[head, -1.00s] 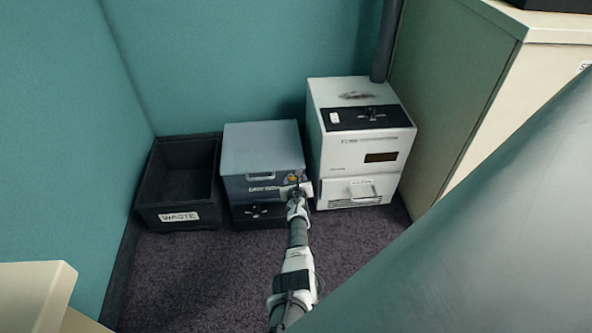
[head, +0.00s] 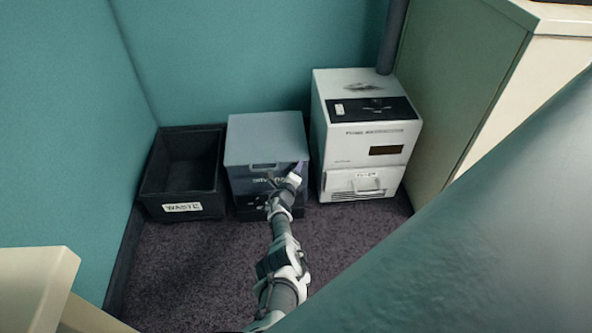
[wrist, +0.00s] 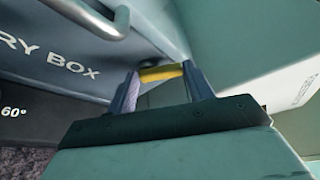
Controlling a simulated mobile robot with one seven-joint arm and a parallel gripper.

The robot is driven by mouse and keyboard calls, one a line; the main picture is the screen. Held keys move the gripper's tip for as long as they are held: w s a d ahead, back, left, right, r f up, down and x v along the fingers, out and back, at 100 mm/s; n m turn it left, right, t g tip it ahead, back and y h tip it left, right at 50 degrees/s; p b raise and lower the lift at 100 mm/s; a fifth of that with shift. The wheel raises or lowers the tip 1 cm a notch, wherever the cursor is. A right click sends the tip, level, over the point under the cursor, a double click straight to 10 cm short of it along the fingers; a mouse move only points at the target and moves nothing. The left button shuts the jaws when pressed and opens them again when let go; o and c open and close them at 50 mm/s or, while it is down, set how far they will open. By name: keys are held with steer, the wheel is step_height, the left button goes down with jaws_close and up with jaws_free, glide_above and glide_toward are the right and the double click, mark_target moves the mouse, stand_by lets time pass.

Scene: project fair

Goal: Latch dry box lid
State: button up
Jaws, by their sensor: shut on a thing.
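The dry box (head: 266,140) is a grey-blue box on the floor with its lid down. Its "DRY BOX" lettering and a metal handle (wrist: 95,18) show in the wrist view. My gripper (wrist: 161,78) is at the right part of the box's front, its two fingers on either side of a small yellow latch (wrist: 160,72). It is shut on this latch. In the head view my gripper (head: 293,181) covers the latch. Whether the latch is fastened cannot be told.
A black bin marked "WASTE" (head: 186,172) stands to the left of the dry box. A white machine (head: 362,140) with a front drawer stands close on its right. A beige cabinet (head: 480,70) is farther right. The carpet (head: 180,265) in front is clear.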

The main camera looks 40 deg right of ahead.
steer(key=shift+w+a+f+n+h+b, duration=0.15)
steer(key=shift+n+h+b, duration=0.3)
steer(key=shift+n, duration=0.3)
steer(key=shift+a+n+h+b, duration=0.1)
steer(key=shift+n+h+b, duration=0.2)
steer(key=shift+n+b, duration=0.35)
steer(key=shift+w+a+f+n+h+b, duration=0.15)
steer(key=shift+n+h+b, duration=0.25)
steer(key=shift+n, duration=0.4)
steer(key=shift+n+t, duration=0.3)
steer(key=shift+n, duration=0.1)
steer(key=o, duration=1)
steer(key=shift+s+a+r, duration=0.1)
steer(key=shift+a, duration=0.05)
